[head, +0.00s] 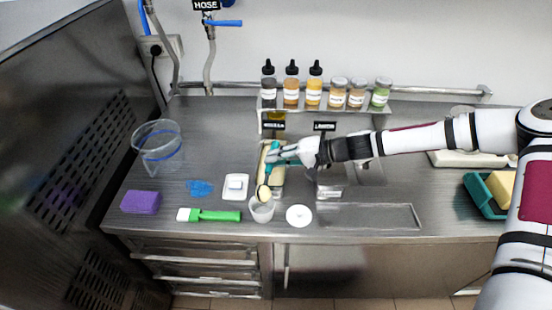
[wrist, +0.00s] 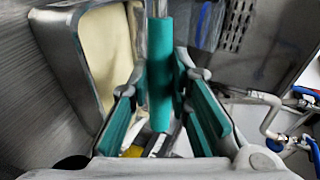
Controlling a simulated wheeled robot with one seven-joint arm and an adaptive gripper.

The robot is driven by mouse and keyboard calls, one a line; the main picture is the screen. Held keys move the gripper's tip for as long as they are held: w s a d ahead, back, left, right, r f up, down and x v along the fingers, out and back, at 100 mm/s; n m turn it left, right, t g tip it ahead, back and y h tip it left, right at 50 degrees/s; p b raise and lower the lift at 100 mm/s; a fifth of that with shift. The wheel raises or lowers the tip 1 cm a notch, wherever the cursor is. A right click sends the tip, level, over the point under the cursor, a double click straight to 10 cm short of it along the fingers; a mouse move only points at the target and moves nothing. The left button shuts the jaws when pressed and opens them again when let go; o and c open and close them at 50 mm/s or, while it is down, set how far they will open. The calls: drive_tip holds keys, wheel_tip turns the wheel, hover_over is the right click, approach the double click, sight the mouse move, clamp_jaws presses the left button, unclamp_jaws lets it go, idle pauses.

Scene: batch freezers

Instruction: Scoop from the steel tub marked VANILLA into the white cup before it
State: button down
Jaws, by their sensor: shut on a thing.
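My gripper (head: 276,156) is shut on the teal handle of a scoop, above the left steel tub (head: 259,180). In the wrist view the teal handle (wrist: 160,75) stands between the finger pads. The scoop's lower end, with a pale yellow ball (head: 264,193), is at the back rim of the white cup (head: 262,212); whether it touches the cup I cannot tell. The cup stands upright before the left tub. Cream-coloured ice cream shows in that tub in the wrist view (wrist: 108,50). The small dark tub labels are too blurred to read surely.
A second steel tub (head: 330,193) is at right, partly under my arm. A white disc (head: 299,215), a green-handled spatula (head: 214,215) and a small white dish (head: 235,187) lie near the cup. A bottle rack (head: 345,112) stands behind. A clear pitcher (head: 160,150) is at left.

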drive_tip(key=shift+d+f+y+b, duration=0.1)
drive_tip(key=shift+f+y+b, duration=0.15)
drive_tip(key=shift+y, duration=0.5)
drive_tip(key=shift+d+f+y+b, duration=0.1)
drive_tip(key=shift+f+y, duration=0.1)
drive_tip(key=shift+y, duration=0.55)
idle(0.4)
